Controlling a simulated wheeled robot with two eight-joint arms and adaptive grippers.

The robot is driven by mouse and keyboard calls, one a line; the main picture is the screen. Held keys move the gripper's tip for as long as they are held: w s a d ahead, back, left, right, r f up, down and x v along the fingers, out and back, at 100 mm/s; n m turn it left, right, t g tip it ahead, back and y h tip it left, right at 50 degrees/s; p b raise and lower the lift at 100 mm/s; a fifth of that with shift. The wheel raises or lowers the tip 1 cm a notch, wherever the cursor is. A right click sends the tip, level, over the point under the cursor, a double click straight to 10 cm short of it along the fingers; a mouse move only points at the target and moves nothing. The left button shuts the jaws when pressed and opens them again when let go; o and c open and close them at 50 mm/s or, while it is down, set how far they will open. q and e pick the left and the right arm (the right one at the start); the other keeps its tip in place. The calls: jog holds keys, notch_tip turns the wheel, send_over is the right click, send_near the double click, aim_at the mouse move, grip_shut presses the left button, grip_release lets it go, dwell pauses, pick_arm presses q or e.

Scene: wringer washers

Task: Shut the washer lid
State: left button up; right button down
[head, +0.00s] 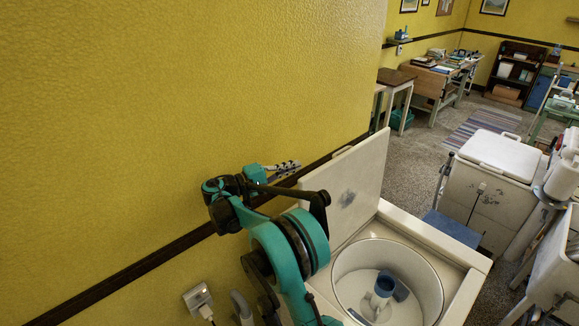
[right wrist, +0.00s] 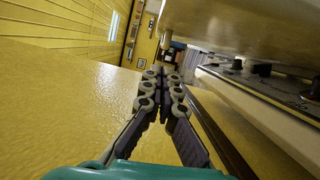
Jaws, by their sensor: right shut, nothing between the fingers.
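The washer (head: 425,230) stands at the lower right of the head view, its round tub open. Its cream lid (head: 365,180) is raised nearly upright on the wall side, with a grey worn patch on its inner face. My right gripper (head: 290,166) is behind the lid, between it and the yellow wall. In the right wrist view its fingers (right wrist: 166,76) are together and empty. There a pale surface, probably the lid's back (right wrist: 235,25), is above and to the right. Contact with the lid cannot be made out. My left gripper is not in view.
The yellow wall (head: 180,90) runs close along the left. A panel with knobs (right wrist: 265,75) shows at the right of the wrist view. An outlet (head: 198,298) is low on the wall. Another white washer (head: 495,175) stands to the right, with desks and shelves beyond.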

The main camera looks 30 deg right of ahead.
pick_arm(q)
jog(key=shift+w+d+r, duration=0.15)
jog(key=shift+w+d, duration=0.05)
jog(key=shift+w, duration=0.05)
pick_arm(e)
jog(key=s+d, duration=0.3)
jog(key=d, duration=0.4)
jog(key=shift+d, duration=0.25)
jog(key=shift+s+r, duration=0.1)
jog(key=shift+s, duration=0.1)
